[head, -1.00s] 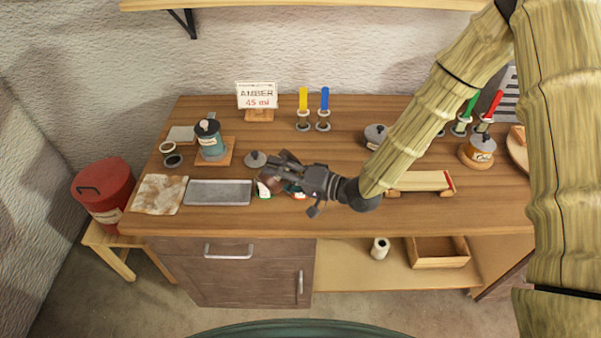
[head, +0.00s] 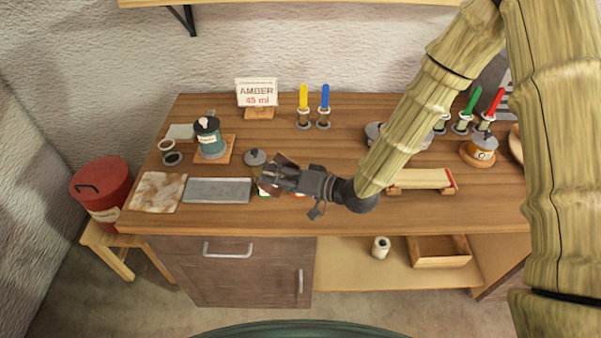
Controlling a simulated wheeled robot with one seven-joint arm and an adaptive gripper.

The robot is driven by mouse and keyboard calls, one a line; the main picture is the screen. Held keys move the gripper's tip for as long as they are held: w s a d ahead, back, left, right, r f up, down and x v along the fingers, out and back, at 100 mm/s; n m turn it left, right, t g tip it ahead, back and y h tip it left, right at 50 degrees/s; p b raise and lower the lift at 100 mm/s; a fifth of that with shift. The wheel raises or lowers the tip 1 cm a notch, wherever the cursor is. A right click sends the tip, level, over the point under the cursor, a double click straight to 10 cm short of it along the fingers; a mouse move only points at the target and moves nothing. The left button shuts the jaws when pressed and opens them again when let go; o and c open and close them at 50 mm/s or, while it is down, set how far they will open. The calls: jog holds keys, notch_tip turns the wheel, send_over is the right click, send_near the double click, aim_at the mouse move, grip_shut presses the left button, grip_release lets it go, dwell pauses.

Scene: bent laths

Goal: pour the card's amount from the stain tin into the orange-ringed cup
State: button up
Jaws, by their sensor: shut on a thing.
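My gripper (head: 268,177) is over the front middle of the bench. It is shut on a brown-sided vessel (head: 285,160), seemingly the stain tin, mostly hidden by the fingers. Its tilt and mouth cannot be made out. Small white, green and orange-red bits show just under the gripper; I cannot tell whether the orange-ringed cup is among them. The card (head: 257,93) at the back reads "AMBER 45 ml". A loose grey lid (head: 255,157) lies left of the gripper.
A grey tray (head: 218,191) and stained cloth (head: 157,192) lie at the front left. Yellow (head: 303,98) and blue (head: 325,98) tubes stand behind. My arm hides part of the right side.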

aim_at(270, 191)
jog(key=shift+w+r+n+h, duration=0.1)
jog(key=shift+r+n+h, duration=0.25)
jog(key=shift+n, duration=0.35)
jog(key=shift+f+n+t+h, duration=0.25)
jog(key=shift+f+n+t, duration=0.05)
jog(key=shift+f, duration=0.05)
jog(key=shift+f+b, duration=0.1)
jog(key=shift+b, duration=0.2)
jog(key=shift+f+n+b, duration=0.25)
jog(key=shift+n+b, duration=0.05)
jog(key=shift+b, duration=0.05)
jog(key=shift+s+a+f+n+t+h+b, duration=0.35)
jog(key=shift+s+a+f+n+h+b, duration=0.25)
jog(key=shift+n+b, duration=0.35)
jog(key=shift+s+a+f+n+t+h+b, duration=0.35)
jog(key=shift+s+a+f+n+h+b, duration=0.25)
jog(key=shift+b, duration=0.45)
jog(key=shift+s+a+f+n+t+h+b, duration=0.2)
jog(key=shift+f+n+t+h+b, duration=0.15)
jog(key=shift+n+b, duration=0.5)
